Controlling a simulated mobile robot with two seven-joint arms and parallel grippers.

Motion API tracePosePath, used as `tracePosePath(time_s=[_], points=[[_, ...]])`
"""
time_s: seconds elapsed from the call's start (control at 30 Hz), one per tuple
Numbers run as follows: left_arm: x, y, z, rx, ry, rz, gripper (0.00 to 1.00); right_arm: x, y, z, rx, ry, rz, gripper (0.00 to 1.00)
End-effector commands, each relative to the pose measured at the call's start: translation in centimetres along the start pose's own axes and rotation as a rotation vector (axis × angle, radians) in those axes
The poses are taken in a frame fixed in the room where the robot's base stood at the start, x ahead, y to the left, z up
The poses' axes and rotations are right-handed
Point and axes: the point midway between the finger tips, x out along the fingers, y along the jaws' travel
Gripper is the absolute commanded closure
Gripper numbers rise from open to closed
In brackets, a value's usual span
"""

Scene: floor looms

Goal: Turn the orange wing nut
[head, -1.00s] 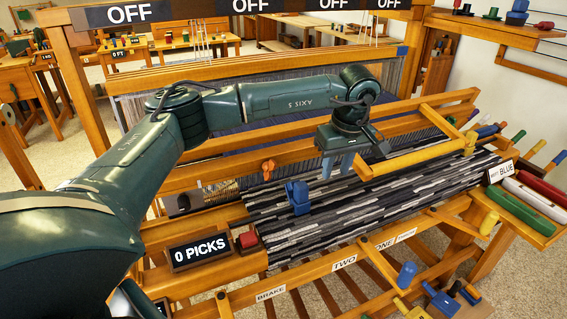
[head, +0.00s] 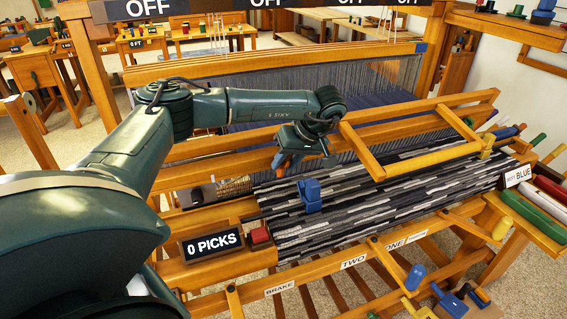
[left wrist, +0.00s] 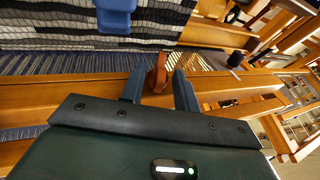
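The orange wing nut (left wrist: 158,74) stands on a wooden beam of the loom. In the left wrist view it sits between the two blue-grey fingers of my left gripper (left wrist: 159,92), with a gap on each side. The fingers are open and reach down at the beam. In the head view my left gripper (head: 287,160) is over the left part of the loom, and the wing nut (head: 278,161) shows as a small orange patch beside a finger, partly hidden. My right gripper is not in view.
A blue block-like piece (head: 311,195) stands on the striped cloth (head: 380,195), right of the gripper. A wooden frame (head: 362,152) rises to the right.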

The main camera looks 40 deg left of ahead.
Motion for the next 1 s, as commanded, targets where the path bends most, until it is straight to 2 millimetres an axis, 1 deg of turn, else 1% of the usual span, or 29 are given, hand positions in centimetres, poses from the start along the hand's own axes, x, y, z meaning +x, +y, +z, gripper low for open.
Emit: tracePosePath(time_s=[0.03, 0.1, 0.2, 0.5, 0.83, 0.87, 1.0], points=[[0.6, -0.1, 0.0, 0.000, -0.001, -0.002, 0.69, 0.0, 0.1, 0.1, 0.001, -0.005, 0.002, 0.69], [1.2, 0.0, 0.0, 0.000, -0.001, -0.001, 0.69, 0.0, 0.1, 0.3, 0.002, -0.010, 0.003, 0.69], [1.7, 0.0, 0.0, 0.000, -0.001, 0.000, 0.69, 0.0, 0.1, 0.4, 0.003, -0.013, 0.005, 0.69], [1.9, 0.0, 0.0, 0.000, -0.001, 0.001, 0.70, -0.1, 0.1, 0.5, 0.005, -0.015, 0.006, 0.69], [1.9, 0.0, 0.0, -0.001, -0.001, 0.001, 0.97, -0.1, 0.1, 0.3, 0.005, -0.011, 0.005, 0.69], [1.9, 0.0, 0.0, -0.001, -0.001, 0.001, 0.99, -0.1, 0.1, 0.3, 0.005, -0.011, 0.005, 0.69], [1.8, 0.0, 0.0, -0.001, -0.001, 0.006, 0.99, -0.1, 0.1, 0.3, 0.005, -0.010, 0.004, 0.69]])
